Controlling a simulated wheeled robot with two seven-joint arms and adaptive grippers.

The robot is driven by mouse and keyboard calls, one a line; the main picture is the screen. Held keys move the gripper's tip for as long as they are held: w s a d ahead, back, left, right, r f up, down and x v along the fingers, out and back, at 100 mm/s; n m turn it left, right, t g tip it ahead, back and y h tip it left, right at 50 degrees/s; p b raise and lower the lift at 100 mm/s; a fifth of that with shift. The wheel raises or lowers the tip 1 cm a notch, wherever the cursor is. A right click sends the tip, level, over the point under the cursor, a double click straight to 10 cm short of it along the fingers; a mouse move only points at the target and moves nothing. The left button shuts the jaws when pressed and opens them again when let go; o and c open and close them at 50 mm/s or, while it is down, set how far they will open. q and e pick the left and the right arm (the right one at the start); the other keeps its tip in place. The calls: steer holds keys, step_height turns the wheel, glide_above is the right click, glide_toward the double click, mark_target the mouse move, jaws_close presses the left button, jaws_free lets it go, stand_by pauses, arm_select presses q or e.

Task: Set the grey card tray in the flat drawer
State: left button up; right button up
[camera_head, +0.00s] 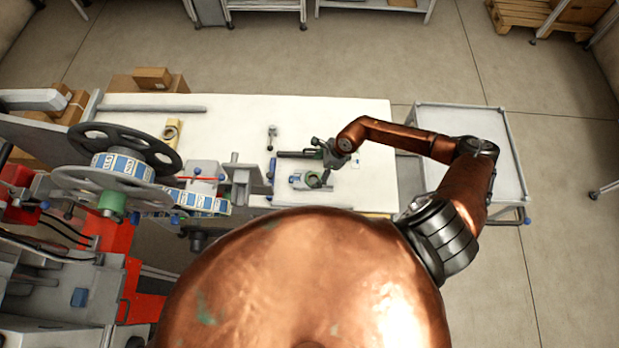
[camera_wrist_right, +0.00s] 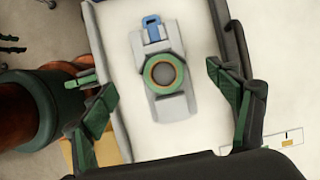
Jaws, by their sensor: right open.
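A grey flat-bodied item (camera_wrist_right: 172,107) lies on a white surface in the right wrist view. It has a round green-and-orange ring with a dark centre and a blue loop at its far end. It also shows on the table in the head view (camera_head: 297,181). I cannot tell for sure that it is the grey card tray. My right gripper (camera_head: 320,166) is open and empty above the item, its two green-padded fingers (camera_wrist_right: 162,84) apart on either side of it. I cannot make out the flat drawer with certainty. My left gripper is out of view.
The white worktable (camera_head: 350,112) is clear toward its far right. A tan block with a ring (camera_head: 172,131) and a small grey fitting (camera_head: 271,138) stand farther left. A reel machine (camera_head: 125,145) fills the left. A grey-rimmed cart (camera_head: 470,107) stands at the right.

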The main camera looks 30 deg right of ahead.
mark_target(308, 179)
steer(key=shift+w+a+f, duration=0.1)
steer(key=shift+w+f, duration=0.05)
steer(key=shift+f, duration=0.3)
steer(key=shift+w+a+f, duration=0.1)
steer(key=shift+a+f, duration=0.05)
steer(key=shift+f, duration=0.15)
steer(key=shift+w+a+f+p, duration=0.1)
steer(key=shift+a+f+p, duration=0.2)
steer(key=shift+f, duration=0.4)
steer(key=p+x, duration=0.1)
steer(key=x, duration=0.4)
steer(key=shift+d, duration=0.1)
steer(key=shift+c, duration=0.3)
steer(key=c, duration=1.4)
